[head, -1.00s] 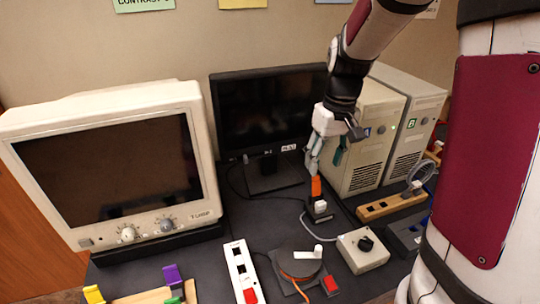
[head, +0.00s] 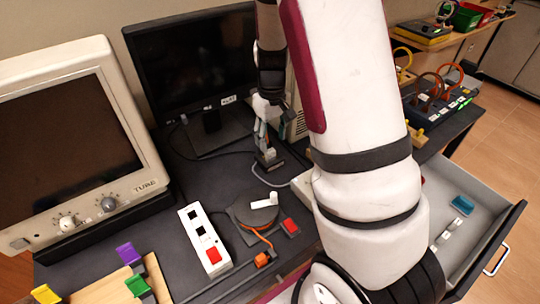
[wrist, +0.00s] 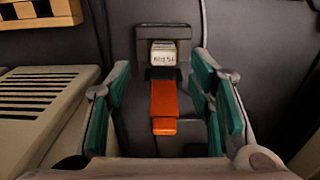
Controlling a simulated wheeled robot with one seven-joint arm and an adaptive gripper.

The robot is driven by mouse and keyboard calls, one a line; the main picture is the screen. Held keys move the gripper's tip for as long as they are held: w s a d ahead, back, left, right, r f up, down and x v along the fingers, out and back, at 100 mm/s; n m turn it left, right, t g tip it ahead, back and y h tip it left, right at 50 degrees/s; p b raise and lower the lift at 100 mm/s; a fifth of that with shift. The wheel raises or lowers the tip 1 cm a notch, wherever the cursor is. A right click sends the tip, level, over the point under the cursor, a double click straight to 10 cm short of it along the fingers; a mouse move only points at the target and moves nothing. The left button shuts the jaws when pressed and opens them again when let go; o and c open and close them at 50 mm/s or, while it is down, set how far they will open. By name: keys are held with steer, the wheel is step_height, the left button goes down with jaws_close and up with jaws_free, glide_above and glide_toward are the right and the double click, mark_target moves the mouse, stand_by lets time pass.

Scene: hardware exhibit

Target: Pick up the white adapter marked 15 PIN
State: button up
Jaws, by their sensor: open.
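In the wrist view the white adapter (wrist: 163,54) sits in a dark holder (wrist: 184,33), its printed label upside down and reading like 15 PIN. An orange piece (wrist: 164,100) with a black end lies directly in front of it, between my fingers. My gripper (wrist: 160,78) is open, with its teal pads on either side of the orange piece and apart from it. In the head view my gripper (head: 268,132) points down over the holder (head: 268,160) in front of the black monitor. The adapter is too small to make out clearly there.
A beige monitor (head: 75,140) stands left and a black monitor (head: 195,75) behind. An open drawer (head: 490,235) juts out right. A vented beige case (wrist: 45,110) is close left of my gripper.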

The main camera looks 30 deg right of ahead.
mark_target(270, 151)
steer(key=f, duration=0.5)
steer(key=shift+a, duration=0.2)
jaws_close()
